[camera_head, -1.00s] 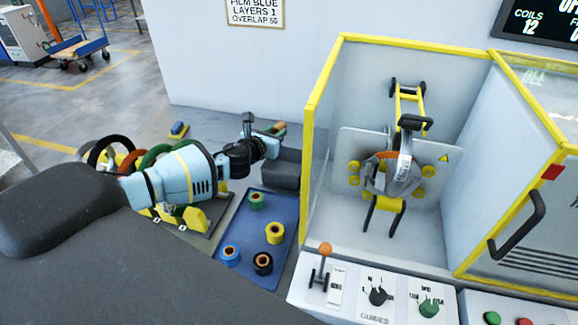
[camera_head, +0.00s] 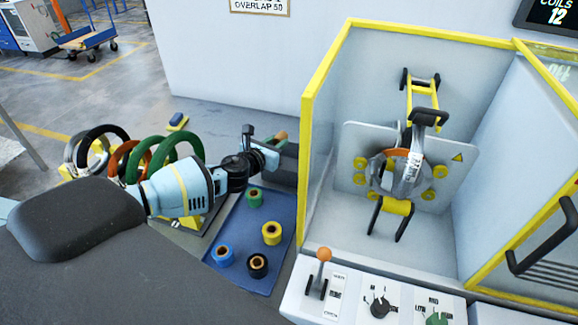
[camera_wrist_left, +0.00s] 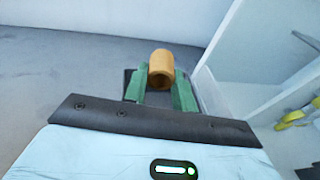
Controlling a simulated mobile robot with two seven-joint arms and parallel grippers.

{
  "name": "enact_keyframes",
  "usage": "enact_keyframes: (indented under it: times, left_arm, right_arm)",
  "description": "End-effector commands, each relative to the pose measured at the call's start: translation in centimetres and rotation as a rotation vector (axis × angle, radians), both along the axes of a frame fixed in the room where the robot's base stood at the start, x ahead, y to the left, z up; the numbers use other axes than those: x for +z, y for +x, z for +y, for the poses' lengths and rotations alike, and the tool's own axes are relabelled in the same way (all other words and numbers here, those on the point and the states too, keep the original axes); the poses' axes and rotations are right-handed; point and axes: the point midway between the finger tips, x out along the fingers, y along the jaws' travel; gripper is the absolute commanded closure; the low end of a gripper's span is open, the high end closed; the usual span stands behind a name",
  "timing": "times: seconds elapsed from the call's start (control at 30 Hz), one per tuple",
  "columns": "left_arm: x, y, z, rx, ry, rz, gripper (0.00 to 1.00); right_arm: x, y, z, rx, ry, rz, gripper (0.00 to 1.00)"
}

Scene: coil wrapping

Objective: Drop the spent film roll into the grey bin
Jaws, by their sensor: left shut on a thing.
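My left gripper (camera_head: 272,143) reaches in from the left, beside the yellow-framed cabinet. In the left wrist view its two green fingers (camera_wrist_left: 160,90) are shut on the spent film roll (camera_wrist_left: 161,66), a short tan-brown hollow core. In the head view only a small brown bit of the roll (camera_head: 281,135) shows at the fingertips. A dark grey box, apparently the grey bin (camera_head: 285,168), stands below and close to the gripper, partly hidden by the arm and the cabinet edge. I cannot see into it. My right gripper is not in view.
A blue mat (camera_head: 238,250) holds green, yellow, blue and black film rolls. Several coils (camera_head: 170,150) stand in a rack behind my left arm. The cabinet's yellow frame (camera_head: 312,100) rises just right of the gripper. A control panel with an orange-knobbed lever (camera_head: 324,254) is in front.

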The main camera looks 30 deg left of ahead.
Motion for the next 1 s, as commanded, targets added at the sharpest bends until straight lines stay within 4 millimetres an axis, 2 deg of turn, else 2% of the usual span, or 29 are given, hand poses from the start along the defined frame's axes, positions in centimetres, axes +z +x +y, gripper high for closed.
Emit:
enact_keyframes:
  times: [0.17, 0.2, 0.4, 0.73, 0.87, 1.0]
  left_arm:
    - [0.2, 0.0, 0.0, 0.001, 0.000, -0.002, 1.00]
    - [0.2, 0.0, 0.0, 0.001, 0.000, -0.002, 0.72]
    - [0.1, 0.0, 0.0, 0.001, 0.000, -0.001, 0.48]
    - [0.1, -0.3, 0.0, 0.001, 0.001, 0.000, 0.48]
    - [0.5, -1.6, 0.0, 0.001, 0.001, -0.001, 0.48]
    - [1.0, -3.7, -0.1, -0.001, 0.002, -0.001, 0.48]
  right_arm:
    - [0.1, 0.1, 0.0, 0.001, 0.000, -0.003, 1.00]
    - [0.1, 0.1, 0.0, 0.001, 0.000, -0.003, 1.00]
    - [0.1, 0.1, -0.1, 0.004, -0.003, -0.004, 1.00]
    - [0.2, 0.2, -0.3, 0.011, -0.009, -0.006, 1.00]
    - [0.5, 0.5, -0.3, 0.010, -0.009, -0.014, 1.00]
    - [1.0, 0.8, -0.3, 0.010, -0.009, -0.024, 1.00]
